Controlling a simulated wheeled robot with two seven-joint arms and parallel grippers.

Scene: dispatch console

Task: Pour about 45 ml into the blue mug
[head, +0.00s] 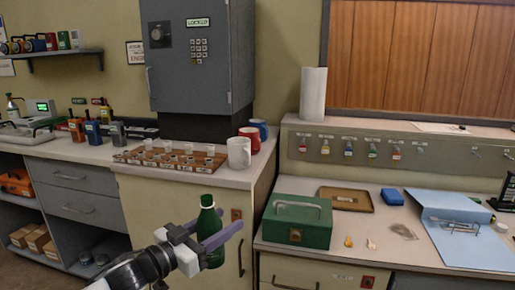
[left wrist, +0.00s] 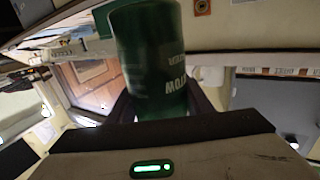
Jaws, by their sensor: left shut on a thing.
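The blue mug (head: 260,127) stands at the back of a row of mugs at the right end of the left counter. A red mug (head: 251,139) in front of it hides part of it, and a white mug (head: 239,152) is nearest. My left gripper (head: 211,236) is shut on a green bottle (head: 208,217) with a dark green cap. It holds the bottle about upright in front of the counter's cabinet, apart from the mugs. In the left wrist view the bottle (left wrist: 150,60) shows pale lettering between the fingers. My right gripper is not in view.
A wooden rack (head: 165,160) with several small white cups lies left of the mugs. A grey locker (head: 200,60) stands behind it. On the right desk are a green cash box (head: 297,222), a brown tray (head: 347,199) and a blue folder (head: 460,230).

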